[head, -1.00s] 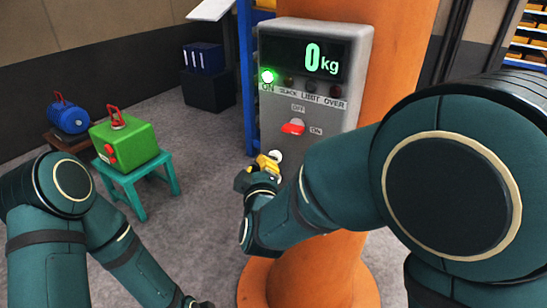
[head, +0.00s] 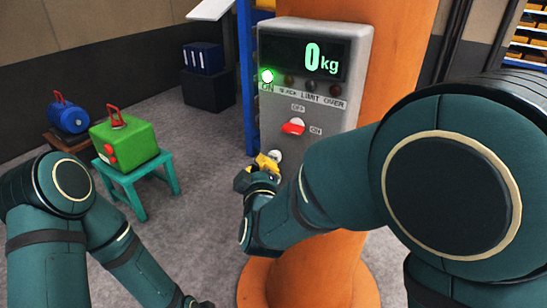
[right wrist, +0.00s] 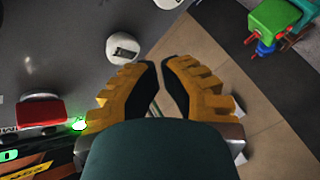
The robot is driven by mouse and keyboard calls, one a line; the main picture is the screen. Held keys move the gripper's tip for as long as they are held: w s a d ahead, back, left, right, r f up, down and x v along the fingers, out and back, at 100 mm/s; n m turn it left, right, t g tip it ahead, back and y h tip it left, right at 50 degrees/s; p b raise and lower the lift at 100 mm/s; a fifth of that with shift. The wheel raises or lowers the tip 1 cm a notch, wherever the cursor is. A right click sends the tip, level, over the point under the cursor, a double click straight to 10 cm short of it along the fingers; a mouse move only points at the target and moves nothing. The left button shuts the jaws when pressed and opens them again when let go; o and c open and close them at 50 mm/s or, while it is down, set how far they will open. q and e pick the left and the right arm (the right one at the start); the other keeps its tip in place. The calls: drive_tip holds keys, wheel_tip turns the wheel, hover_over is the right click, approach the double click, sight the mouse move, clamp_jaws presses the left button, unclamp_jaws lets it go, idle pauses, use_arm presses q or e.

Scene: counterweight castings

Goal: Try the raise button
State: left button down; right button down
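The grey control box (head: 345,105) on the orange column shows 0 kg. Its red switch (head: 293,127) sits between OFF and ON labels. A white round button (head: 276,156) sits low on the box, partly hidden by my right gripper (head: 268,164). In the right wrist view this button (right wrist: 122,47) has a dark mark I cannot read. A second white knob (right wrist: 168,3) is cut off at the top edge. My right gripper (right wrist: 160,64) has yellow fingers with tips together, empty, beside the button; contact is not visible.
A green casting (head: 125,143) with a red handle stands on a teal stool (head: 140,182) at left. A blue casting (head: 69,117) rests on a brown stand behind it. The orange column (head: 310,275) stands close to my right forearm. Grey floor between is clear.

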drive_tip(key=shift+w+d, duration=0.15)
drive_tip(key=shift+w+d, duration=0.1)
drive_tip(key=shift+w, duration=0.1)
idle(0.3)
drive_tip(key=shift+w+d, duration=0.3)
drive_tip(key=shift+w, duration=0.1)
idle(2.8)
drive_tip(key=shift+s+a, duration=0.1)
drive_tip(key=shift+s, duration=0.05)
idle(1.4)
drive_tip(key=shift+s+a+p, duration=0.35)
drive_tip(key=shift+s+a, duration=0.05)
drive_tip(key=shift+s, duration=0.2)
drive_tip(key=s+a, duration=0.1)
drive_tip(key=s, duration=0.1)
drive_tip(key=s+a+p, duration=0.1)
drive_tip(key=s+a, duration=0.1)
idle(0.4)
idle(0.9)
